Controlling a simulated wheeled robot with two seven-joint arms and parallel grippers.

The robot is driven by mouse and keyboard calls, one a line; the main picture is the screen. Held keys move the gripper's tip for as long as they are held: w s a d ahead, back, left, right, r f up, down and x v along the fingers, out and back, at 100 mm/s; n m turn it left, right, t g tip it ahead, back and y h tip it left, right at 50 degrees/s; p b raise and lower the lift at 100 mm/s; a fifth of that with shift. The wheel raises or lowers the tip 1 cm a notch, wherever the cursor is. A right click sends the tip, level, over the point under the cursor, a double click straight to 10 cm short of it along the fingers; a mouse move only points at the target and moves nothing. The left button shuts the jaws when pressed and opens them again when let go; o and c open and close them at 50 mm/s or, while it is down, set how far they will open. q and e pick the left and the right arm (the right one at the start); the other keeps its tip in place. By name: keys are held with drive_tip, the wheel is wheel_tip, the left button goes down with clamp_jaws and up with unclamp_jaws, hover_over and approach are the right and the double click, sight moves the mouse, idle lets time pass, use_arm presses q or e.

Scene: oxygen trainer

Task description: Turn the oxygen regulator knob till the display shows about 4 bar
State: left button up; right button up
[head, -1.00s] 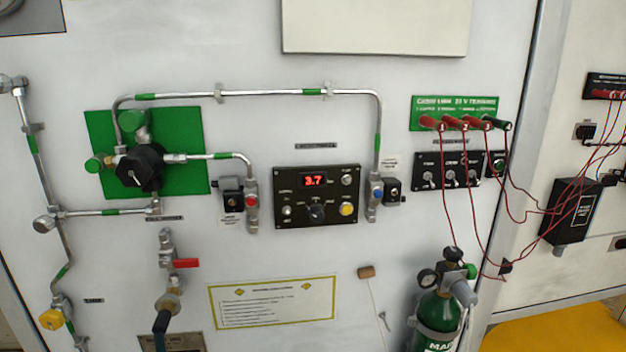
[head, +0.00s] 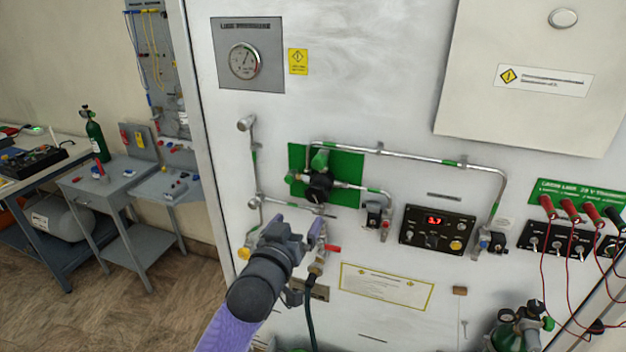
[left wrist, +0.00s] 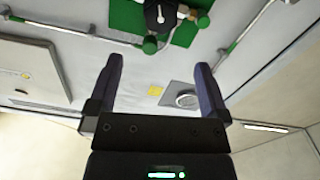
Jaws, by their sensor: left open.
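The black regulator knob (head: 319,187) sits on a green plate (head: 346,193) with green fittings around it. The display (head: 433,220) on the black panel (head: 437,238) glows red and appears to read 3.7. My left gripper (head: 297,228) is open, in front of the wall, below and a little left of the knob and apart from it. In the left wrist view, the two fingers (left wrist: 158,65) are spread with nothing between them; the knob (left wrist: 160,13) is at the top edge, partly cut off, beyond the fingertips. My right gripper is not in view.
Metal pipes run around the green plate. A red-handled valve (head: 333,248) and a hose are beside my left gripper. A pressure gauge (head: 244,61) is above. Red cables (head: 545,260) and a green cylinder (head: 515,335) are at the right. Benches stand at the left.

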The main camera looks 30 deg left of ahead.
sight(314, 195)
use_arm(q)
drive_tip(key=x, duration=0.8)
drive_tip(key=shift+w+f, duration=0.1)
drive_tip(key=shift+w, duration=0.25)
drive_tip(key=shift+w+a, duration=0.2)
drive_tip(key=shift+w, duration=0.45)
drive_tip(key=c, duration=1.3)
drive_tip(key=shift+m, duration=1.1)
